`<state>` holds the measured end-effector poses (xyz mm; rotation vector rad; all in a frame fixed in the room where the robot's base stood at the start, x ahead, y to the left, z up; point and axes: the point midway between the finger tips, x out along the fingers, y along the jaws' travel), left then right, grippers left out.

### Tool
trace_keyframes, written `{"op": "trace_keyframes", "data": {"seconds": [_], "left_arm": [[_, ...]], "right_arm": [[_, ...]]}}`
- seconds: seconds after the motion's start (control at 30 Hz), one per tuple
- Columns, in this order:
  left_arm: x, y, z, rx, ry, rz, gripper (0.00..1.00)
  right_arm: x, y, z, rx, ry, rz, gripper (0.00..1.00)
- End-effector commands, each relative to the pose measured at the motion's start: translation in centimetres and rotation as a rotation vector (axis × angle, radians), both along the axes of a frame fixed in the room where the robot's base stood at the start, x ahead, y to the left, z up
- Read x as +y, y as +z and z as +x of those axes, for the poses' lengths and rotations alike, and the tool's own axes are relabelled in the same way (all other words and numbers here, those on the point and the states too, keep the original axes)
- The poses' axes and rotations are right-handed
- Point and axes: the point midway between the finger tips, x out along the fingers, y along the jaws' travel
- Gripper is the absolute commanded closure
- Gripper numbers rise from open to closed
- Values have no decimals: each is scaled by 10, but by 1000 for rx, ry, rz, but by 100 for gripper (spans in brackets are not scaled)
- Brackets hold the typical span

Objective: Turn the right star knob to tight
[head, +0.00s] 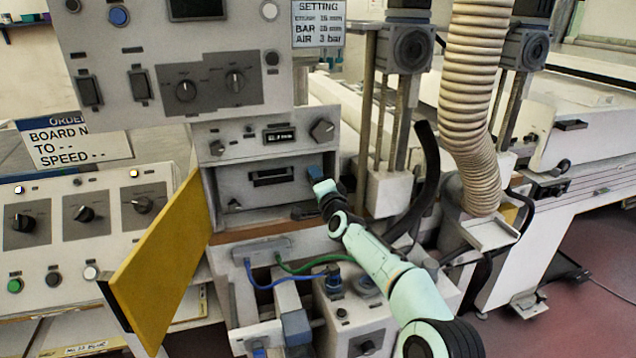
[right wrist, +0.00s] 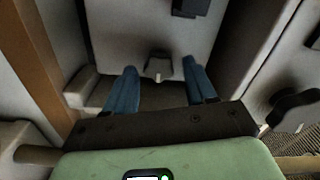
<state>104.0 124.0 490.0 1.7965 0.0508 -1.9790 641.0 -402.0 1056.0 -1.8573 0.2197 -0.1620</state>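The right star knob (right wrist: 158,68) is a small dark knob with a pale mark, on a light panel in the right wrist view. My right gripper (right wrist: 162,84) is open, with one blue finger on each side of the knob's position. The knob lies just beyond the fingertips; I see no finger touching it. In the head view my right gripper (head: 312,192) is at the right side of the open compartment and largely hides this knob. A similar small left knob (head: 235,205) sits at the panel's lower left. My left gripper is out of view.
A yellow door (head: 160,262) stands open left of the compartment. A larger dark knob (head: 322,130) is on the panel above; it also shows in the right wrist view (right wrist: 293,110). A ribbed hose (head: 466,110) hangs to the right. Blue and green cables (head: 292,266) run below.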

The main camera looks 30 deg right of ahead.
Motion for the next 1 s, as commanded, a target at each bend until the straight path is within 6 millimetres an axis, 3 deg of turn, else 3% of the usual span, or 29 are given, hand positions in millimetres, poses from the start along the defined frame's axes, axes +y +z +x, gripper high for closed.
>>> {"op": "trace_keyframes", "data": {"seconds": [0.47,0.63,1.0], "left_arm": [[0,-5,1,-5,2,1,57],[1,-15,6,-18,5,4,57],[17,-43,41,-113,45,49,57]], "right_arm": [[1,0,-9,-1,-2,-3,40],[6,-1,-30,0,-1,-4,40],[23,-1,-95,1,-1,-5,40]]}}
